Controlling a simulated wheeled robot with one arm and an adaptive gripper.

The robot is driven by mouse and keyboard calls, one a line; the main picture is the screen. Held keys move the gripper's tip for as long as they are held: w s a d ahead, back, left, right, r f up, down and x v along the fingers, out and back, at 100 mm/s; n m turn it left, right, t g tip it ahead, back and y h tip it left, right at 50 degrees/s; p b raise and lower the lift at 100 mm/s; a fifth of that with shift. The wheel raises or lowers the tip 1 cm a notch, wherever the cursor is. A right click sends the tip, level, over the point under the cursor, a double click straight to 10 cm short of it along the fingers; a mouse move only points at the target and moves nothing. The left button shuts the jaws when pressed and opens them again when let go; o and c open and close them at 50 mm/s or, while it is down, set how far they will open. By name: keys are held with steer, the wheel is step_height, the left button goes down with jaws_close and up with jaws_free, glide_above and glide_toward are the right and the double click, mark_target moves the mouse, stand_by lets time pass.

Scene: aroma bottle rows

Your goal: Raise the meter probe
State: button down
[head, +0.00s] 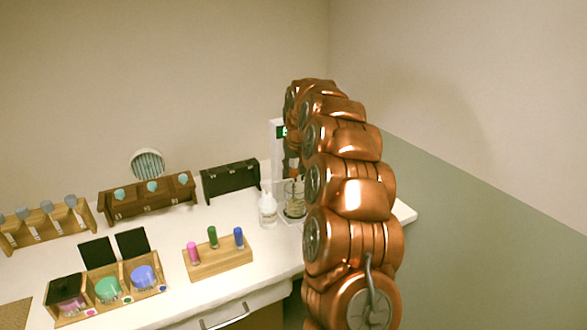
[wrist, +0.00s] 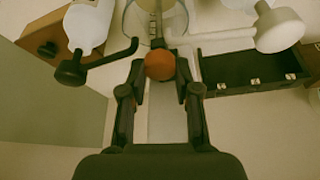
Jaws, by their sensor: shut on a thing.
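The meter probe shows in the wrist view as a thin grey rod (wrist: 157,22) with a round orange knob (wrist: 159,65) near my fingertips. My gripper (wrist: 160,78) is shut on the probe at this knob. Beyond it the rod overlaps a clear glass beaker (wrist: 132,20); I cannot tell how deep its tip sits. In the head view the beaker (head: 294,205) stands on the white counter, under my gripper. The white meter (head: 277,128) with a green display is behind, partly hidden by my arm.
Wooden racks (head: 219,263) with coloured vials and jars fill the left. A grey-green wall panel (head: 480,240) borders the right.

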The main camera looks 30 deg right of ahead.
step_height(320, 180, up, 11)
steer(key=shift+p, duration=0.45)
steer(key=shift+r, duration=0.1)
steer(key=c, duration=1.1)
jaws_free()
steer(key=shift+c, duration=0.2)
steer(key=o, duration=0.3)
steer(key=v, duration=0.7)
steer(key=shift+r, duration=0.15)
